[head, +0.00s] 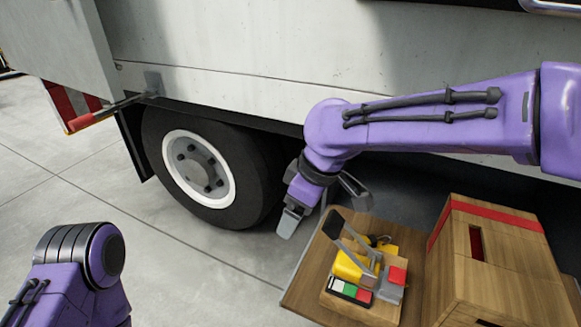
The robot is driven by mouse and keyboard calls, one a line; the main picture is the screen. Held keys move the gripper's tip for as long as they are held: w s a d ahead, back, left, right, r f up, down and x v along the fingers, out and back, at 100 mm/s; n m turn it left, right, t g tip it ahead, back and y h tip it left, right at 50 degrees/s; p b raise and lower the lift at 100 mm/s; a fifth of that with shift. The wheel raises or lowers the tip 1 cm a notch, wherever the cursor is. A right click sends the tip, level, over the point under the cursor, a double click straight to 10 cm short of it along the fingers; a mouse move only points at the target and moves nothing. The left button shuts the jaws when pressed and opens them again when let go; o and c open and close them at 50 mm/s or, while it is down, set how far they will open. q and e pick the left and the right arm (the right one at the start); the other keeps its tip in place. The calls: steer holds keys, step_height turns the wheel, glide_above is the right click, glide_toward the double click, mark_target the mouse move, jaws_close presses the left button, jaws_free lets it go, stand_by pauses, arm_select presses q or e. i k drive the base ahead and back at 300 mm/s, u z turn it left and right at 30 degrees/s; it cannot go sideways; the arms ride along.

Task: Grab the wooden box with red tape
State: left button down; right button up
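The wooden box with red tape (460,272) stands at the lower right of the head view.
A wooden platform (299,297) carries the box and a small wooden tray (341,308) with yellow, red and grey items. The truck's wheel (236,157) and white side panel (240,45) stand behind. Bare concrete floor (190,265) lies at left.

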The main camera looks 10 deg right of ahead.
mark_target(488, 264)
steer(key=k, duration=1)
